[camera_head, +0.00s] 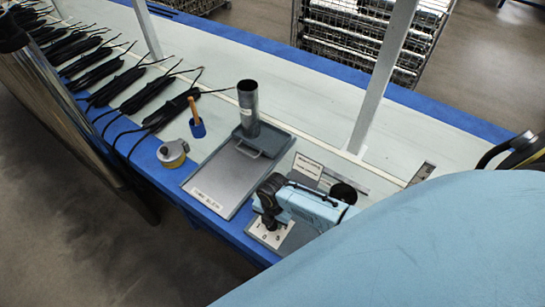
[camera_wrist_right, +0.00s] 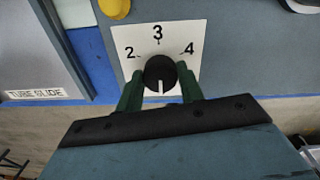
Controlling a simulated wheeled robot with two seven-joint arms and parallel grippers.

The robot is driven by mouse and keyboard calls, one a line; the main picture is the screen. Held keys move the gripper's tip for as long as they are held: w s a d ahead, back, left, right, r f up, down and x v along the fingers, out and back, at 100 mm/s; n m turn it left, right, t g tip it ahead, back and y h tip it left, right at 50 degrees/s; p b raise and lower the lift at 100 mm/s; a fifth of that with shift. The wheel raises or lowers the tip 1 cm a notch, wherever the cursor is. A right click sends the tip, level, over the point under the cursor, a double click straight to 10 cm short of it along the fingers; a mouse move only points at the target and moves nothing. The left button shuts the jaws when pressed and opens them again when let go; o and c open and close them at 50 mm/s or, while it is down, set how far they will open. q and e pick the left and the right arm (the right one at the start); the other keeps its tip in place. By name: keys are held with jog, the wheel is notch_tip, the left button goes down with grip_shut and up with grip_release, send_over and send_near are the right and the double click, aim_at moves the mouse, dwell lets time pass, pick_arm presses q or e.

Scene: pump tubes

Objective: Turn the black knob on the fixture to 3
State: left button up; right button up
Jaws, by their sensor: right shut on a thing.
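The black knob (camera_wrist_right: 160,72) sits on a white dial plate (camera_wrist_right: 140,45) marked 2, 3 and 4, with 3 at the top of the picture. A white line on the knob's lower half runs straight down, on the side opposite the 3. My right gripper (camera_wrist_right: 161,82) has its green fingers on either side of the knob, shut on it. In the head view, the right gripper (camera_head: 269,212) reaches down over the dial plate (camera_head: 256,232), and the knob is mostly hidden there. My left gripper is not in view.
Left of the fixture lies a grey tube-slide tray (camera_head: 216,178) with an upright metal tube (camera_head: 248,108). A yellow button (camera_wrist_right: 116,8) is near the dial. A white post (camera_head: 384,75) rises behind.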

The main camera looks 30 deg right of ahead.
jog(key=shift+m, duration=0.4)
